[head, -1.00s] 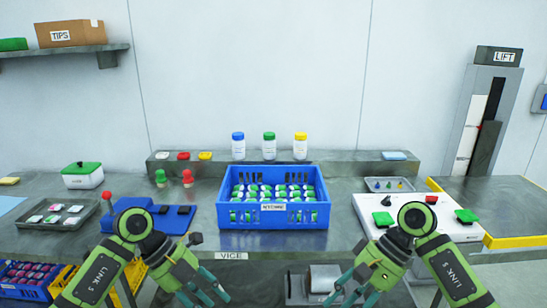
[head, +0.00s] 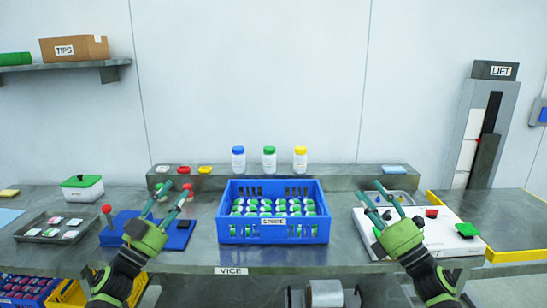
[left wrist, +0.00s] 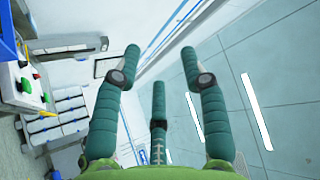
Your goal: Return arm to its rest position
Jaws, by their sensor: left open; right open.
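In the head view my left gripper (head: 167,202) is raised in front of the blue board at the left of the bench, fingers pointing up and away. Its fingers are spread and nothing is between them. My left gripper's teal fingers (left wrist: 160,75) also show open and empty in the left wrist view, with the room's wall and floor behind. My right gripper (head: 379,203) is raised over the white panel on the right, fingers apart and empty. Its fingers hide part of that panel and of the small tray behind it.
A blue crate (head: 240,234) of green, white and blue-capped vials stands mid-bench between my grippers. The blue board (head: 180,234) with a red-knobbed lever is at left. The white panel (head: 462,240) with coloured buttons is at right. Bottles with blue, green and yellow caps stand on the back ledge.

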